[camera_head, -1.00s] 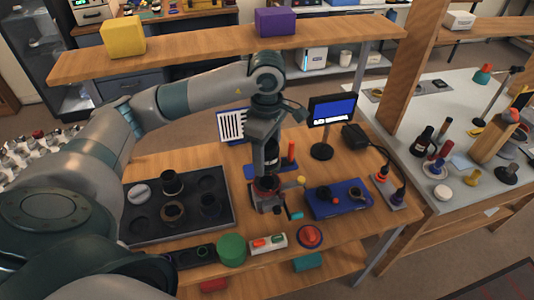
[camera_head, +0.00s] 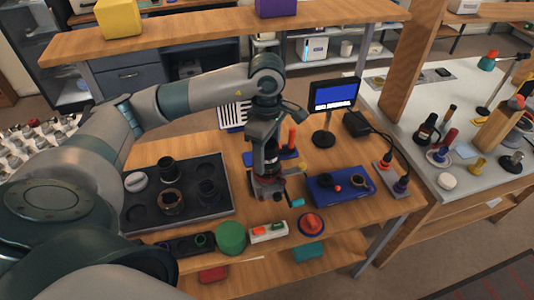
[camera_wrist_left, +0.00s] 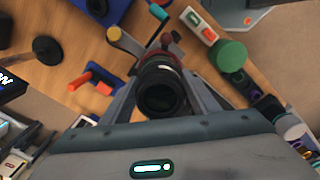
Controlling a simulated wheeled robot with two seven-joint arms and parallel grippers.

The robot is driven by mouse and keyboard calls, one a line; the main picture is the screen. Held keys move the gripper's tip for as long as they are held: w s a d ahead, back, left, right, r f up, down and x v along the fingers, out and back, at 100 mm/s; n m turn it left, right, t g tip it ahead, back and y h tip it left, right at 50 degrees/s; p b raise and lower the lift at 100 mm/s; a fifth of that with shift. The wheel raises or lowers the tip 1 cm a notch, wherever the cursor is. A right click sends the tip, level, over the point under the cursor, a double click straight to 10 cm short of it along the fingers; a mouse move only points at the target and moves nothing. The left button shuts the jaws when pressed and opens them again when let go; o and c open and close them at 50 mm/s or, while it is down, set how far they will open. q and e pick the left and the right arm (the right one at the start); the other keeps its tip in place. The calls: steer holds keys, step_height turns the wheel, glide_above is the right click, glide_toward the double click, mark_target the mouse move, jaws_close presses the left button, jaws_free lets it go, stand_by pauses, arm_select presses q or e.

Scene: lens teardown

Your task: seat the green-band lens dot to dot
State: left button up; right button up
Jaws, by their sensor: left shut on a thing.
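My left gripper (camera_wrist_left: 150,95) is shut on a dark cylindrical lens (camera_wrist_left: 162,92), which also shows in the head view (camera_head: 271,153). No alignment dots can be made out. My right gripper is in neither view.
A dark tray (camera_head: 150,230) with several lens parts lies left of the stand. A green round container (camera_head: 231,237), a button box (camera_head: 268,232) and a red button (camera_head: 311,223) line the front. A blue tray (camera_head: 338,189) and a small monitor (camera_head: 334,95) stand to the right.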

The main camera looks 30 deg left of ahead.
arm_select(q)
steer(key=shift+b, duration=0.8)
stand_by(1.4)
steer(key=shift+f+b, duration=0.75)
steer(key=shift+b, duration=0.85)
stand_by(1.9)
steer(key=o, duration=1.4)
